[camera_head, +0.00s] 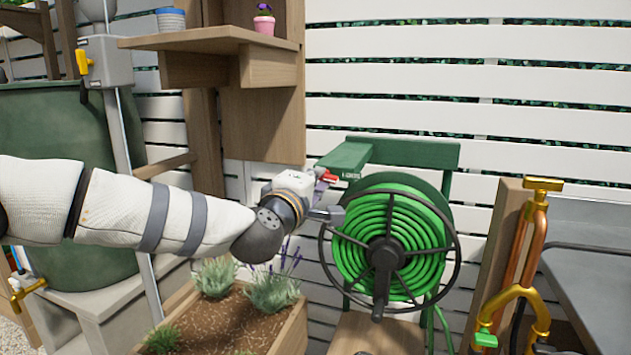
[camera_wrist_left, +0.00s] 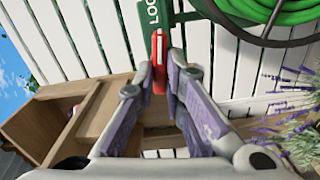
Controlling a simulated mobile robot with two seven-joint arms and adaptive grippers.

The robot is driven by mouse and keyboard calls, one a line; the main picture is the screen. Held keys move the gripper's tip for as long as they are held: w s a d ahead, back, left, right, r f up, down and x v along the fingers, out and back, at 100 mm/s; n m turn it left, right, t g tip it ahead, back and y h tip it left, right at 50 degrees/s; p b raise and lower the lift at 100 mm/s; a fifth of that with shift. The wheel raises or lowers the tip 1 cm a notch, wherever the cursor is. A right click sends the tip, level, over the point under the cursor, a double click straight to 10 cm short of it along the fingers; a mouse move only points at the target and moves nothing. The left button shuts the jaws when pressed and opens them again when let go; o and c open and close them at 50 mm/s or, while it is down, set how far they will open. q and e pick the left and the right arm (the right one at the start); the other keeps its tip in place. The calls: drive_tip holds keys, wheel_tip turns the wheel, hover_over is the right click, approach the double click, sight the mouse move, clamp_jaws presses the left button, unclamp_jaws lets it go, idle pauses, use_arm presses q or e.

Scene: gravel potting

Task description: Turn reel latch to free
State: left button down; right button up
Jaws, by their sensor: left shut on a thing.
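The hose reel (camera_head: 392,240) holds coiled bright green hose on a green frame in the head view. Its red latch (camera_head: 330,178) sticks out at the left end of the green bracket (camera_head: 347,158). In the left wrist view the red latch (camera_wrist_left: 159,48) lies between my fingertips, beside a green plate (camera_wrist_left: 150,18) with letters starting "LOC". My left gripper (camera_head: 324,187) is shut on the latch; it also shows in the left wrist view (camera_wrist_left: 160,72). The latch's inner end is partly hidden by the fingers. My right gripper is in neither view.
The reel's black wheel rim and crank (camera_head: 384,262) are close to the right of my left gripper. A wooden shelf (camera_head: 215,40) stands above my arm. A planter with lavender (camera_head: 275,290) is below. Brass-and-copper pipework (camera_head: 520,270) stands at the right.

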use_arm(q)
drive_tip(key=shift+f+n, duration=0.1)
drive_tip(key=shift+n, duration=0.9)
drive_tip(key=c, duration=1.7)
unclamp_jaws()
drive_tip(key=shift+o, duration=0.2)
drive_tip(key=shift+s, duration=0.1)
drive_tip(key=v, duration=1.2)
